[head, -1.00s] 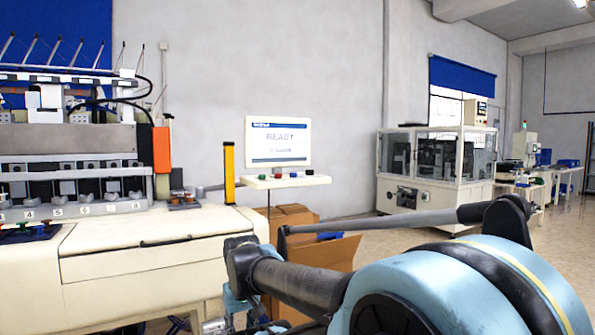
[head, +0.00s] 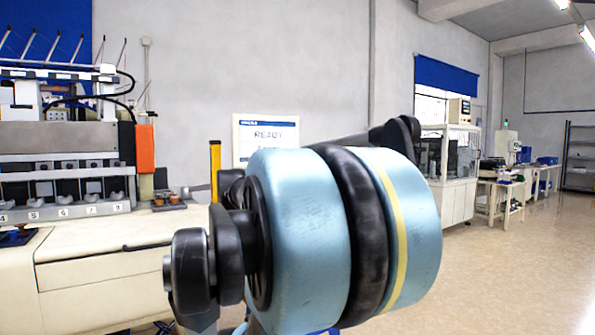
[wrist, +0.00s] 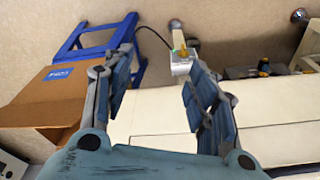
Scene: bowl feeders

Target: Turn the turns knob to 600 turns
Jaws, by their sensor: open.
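The turns knob cannot be made out for certain in either view. In the wrist view my gripper (wrist: 157,60) is open and empty, its two blue-grey fingers spread apart. A small pale block with a yellow part (wrist: 181,56) shows beyond the gap between the fingertips, nearer the right finger. I cannot tell what it is. In the head view the white screen (head: 265,132) reads READY, and my arm covers its lower part. The shelf with small buttons under the screen is hidden. My gripper is not visible in the head view.
The cream machine (head: 95,265) with numbered stations stands at the left, with a yellow post (head: 215,168) near its right end. Open floor (head: 490,280) lies at right.

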